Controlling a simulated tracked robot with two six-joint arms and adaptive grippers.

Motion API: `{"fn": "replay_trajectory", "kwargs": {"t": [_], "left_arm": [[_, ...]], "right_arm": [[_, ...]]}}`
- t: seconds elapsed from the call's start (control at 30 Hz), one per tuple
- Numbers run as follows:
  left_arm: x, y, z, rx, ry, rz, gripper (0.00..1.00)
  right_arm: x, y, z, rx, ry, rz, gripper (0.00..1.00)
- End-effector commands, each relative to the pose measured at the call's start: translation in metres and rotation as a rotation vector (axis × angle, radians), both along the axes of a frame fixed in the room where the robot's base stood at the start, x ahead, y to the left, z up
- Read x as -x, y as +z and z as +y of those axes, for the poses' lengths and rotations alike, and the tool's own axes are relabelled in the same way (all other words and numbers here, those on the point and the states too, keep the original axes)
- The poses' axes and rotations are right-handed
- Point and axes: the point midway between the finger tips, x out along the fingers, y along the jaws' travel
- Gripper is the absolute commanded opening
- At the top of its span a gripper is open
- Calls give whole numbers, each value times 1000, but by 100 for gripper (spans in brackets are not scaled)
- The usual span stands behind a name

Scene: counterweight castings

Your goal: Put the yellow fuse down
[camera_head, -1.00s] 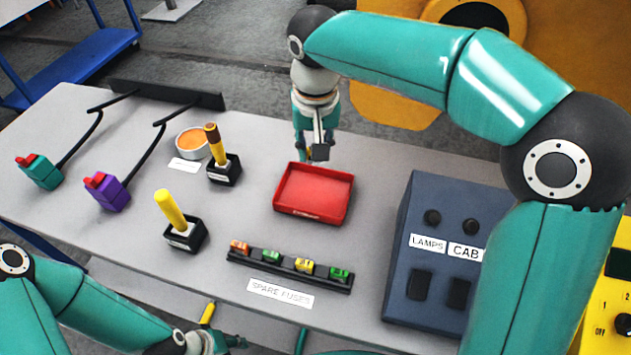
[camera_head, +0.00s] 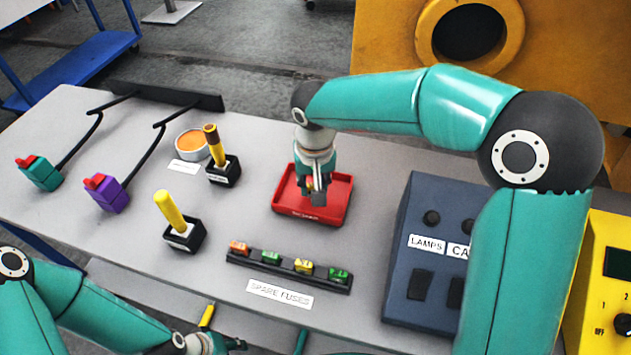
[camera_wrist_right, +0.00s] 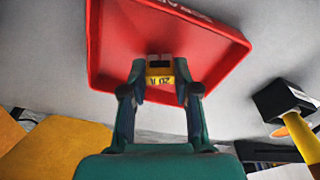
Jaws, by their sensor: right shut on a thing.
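My right gripper (camera_head: 318,194) is over the red tray (camera_head: 283,207) in the head view, its fingertips within the tray's outline. In the right wrist view my right gripper (camera_wrist_right: 159,90) is shut on the yellow fuse (camera_wrist_right: 160,79), which has a dark part and a printed marking on its side. The red tray (camera_wrist_right: 110,45) fills the upper part of that view. I cannot tell whether the fuse touches the tray floor. In the head view the fuse is mostly hidden by the fingers. My left gripper (camera_head: 222,343) is at the bottom edge, partly cut off; its jaw state is unclear.
A fuse rack (camera_head: 290,272) labelled spare fuses holds several coloured fuses in front of the tray. A dark switch box (camera_head: 425,255) stands right of it. Two black holders with yellow-handled tools (camera_head: 171,211) (camera_head: 213,145) and an orange-filled tin (camera_head: 192,143) stand left.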

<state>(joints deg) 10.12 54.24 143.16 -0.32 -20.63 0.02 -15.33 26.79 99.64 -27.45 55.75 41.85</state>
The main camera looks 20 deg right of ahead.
Motion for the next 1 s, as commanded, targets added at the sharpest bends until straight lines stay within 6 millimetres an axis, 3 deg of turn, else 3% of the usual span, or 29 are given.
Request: {"fn": "replay_trajectory", "kwargs": {"t": [0.07,0.1,0.27,0.67,0.87,1.0], "left_arm": [[0,-2,0,0,0,0,40],[0,-3,0,0,0,0,40],[0,-2,0,0,0,0,40],[0,0,0,0,0,0,40],[0,-1,0,0,0,0,40],[0,-1,0,0,0,0,40]], "right_arm": [[0,-2,0,0,0,0,6],[0,-3,0,0,0,0,32],[0,-1,0,0,1,0,55],[0,4,0,1,1,-2,55],[3,33,2,-2,2,-4,55],[6,62,2,-2,1,-5,55]]}}
